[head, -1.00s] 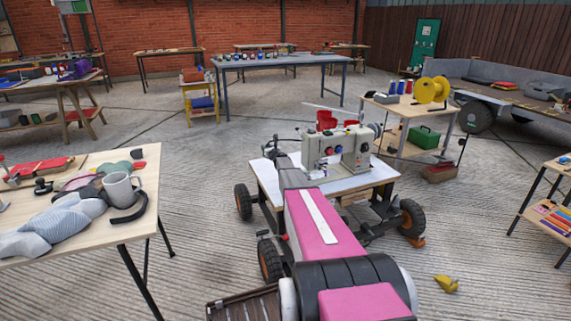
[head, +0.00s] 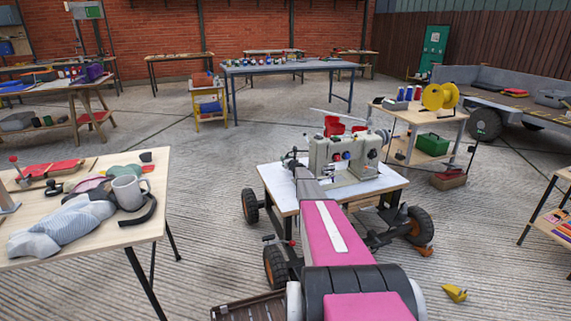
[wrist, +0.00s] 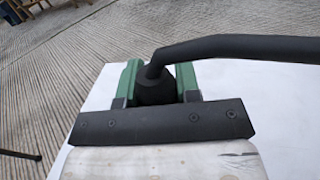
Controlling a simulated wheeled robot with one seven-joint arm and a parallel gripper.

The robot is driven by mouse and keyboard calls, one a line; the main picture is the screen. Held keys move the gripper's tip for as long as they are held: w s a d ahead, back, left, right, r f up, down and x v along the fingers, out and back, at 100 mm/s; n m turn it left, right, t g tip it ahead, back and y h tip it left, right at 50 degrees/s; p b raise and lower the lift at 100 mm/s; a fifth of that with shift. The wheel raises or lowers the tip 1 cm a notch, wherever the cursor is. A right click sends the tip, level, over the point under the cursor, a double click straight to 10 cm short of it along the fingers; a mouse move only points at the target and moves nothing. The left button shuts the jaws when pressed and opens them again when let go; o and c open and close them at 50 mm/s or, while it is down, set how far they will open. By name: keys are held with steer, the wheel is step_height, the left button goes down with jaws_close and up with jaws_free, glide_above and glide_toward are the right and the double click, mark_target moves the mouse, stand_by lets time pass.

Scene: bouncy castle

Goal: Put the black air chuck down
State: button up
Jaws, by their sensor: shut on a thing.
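My gripper (wrist: 156,80) is shut on the black air chuck (wrist: 235,47). Its round black body sits between the green jaws in the wrist view, and its bent black stem reaches to the right. A white tabletop (wrist: 270,110) lies beyond and below them. In the head view my gripper (head: 293,160) is small and partly hidden by my arm, at the left end of the sewing machine (head: 345,158). The machine stands on the white-topped table (head: 272,180). I cannot tell the gap between the chuck and the tabletop.
A wooden table (head: 150,222) at left holds a grey mug (head: 129,191), a striped cloth (head: 62,226) and other items. The sewing machine crowds the white table's middle; its front left part looks bare. A yellow object (head: 454,293) lies on the floor at right.

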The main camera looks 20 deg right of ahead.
steer(key=shift+f, duration=1.25)
steer(key=o, duration=1)
steer(key=shift+f, duration=0.15)
steer(key=shift+o, duration=0.2)
